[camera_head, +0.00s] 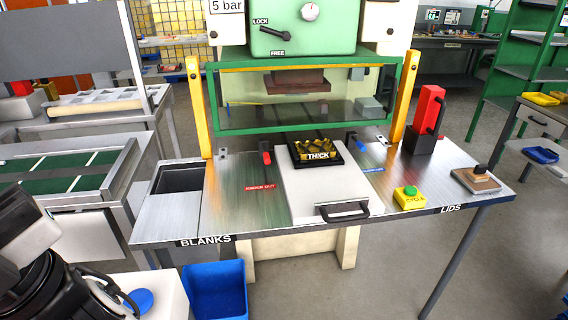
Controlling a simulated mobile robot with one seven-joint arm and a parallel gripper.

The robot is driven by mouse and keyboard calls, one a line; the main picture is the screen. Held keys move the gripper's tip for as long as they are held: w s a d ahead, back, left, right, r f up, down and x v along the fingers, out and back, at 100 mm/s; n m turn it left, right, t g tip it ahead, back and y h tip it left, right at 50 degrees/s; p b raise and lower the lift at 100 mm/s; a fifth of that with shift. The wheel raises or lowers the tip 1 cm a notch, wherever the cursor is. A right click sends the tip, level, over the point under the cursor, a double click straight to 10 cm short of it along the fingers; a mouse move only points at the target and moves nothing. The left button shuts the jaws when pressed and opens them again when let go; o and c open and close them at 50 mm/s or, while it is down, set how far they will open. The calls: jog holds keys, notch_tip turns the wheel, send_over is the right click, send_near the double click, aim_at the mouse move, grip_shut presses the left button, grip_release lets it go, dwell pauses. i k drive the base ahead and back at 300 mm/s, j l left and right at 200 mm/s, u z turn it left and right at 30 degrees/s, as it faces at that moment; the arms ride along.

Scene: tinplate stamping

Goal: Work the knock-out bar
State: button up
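A short lever with a red grip (265,147) stands on the metal worktop, left of the tray with the "THICK" die. A small red label (260,188) lies in front of it; its text is too small to read surely, but it seems to mark the knock-out. Parts of my arm show at the lower left, far from the levers; no gripper fingers are visible.
A black-handled drawer plate (325,190) lies mid-worktop. A blue bin (216,292) sits below. The worktop around the red-gripped lever is clear.

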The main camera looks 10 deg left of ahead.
aim_at(265, 155)
jog(key=i+j, duration=0.4)
jog(key=j, duration=0.2)
jog(key=i+j+z, duration=0.1)
jog(key=j, duration=0.25)
jog(key=i, duration=0.05)
